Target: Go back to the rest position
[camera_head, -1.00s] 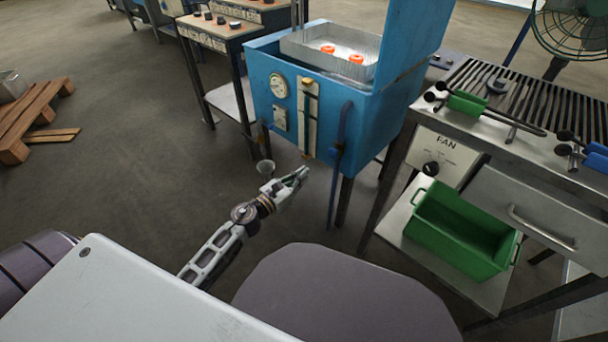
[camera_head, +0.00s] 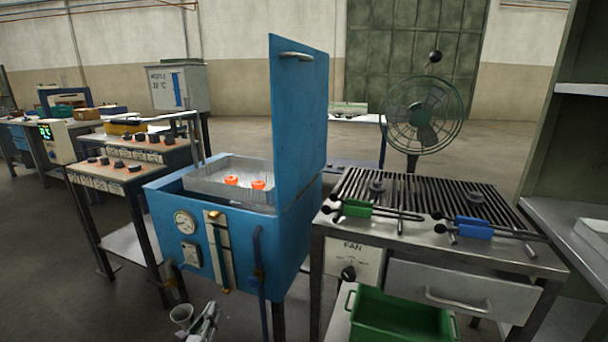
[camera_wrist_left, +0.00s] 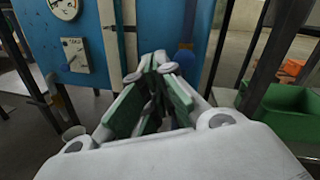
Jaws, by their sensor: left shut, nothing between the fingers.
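My left gripper (camera_head: 208,322) shows at the bottom edge of the head view, low in front of the blue furnace (camera_head: 228,264). In the left wrist view the left gripper (camera_wrist_left: 157,62) has its fingers brought together at the tips, with nothing between them. It points at the furnace's front face and appears apart from it. My right gripper is in neither view. The furnace lid (camera_head: 299,110) stands upright and open. Two orange glowing pieces (camera_head: 231,181) sit in the metal tray (camera_head: 205,179) on top.
A slatted cooling table (camera_head: 420,198) with green-handled tongs (camera_head: 356,209) and blue-handled tongs (camera_head: 474,228) stands right of the furnace. A green bin (camera_head: 400,318) sits below it. A fan (camera_head: 423,113) stands behind. A control desk (camera_head: 118,172) is at the left.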

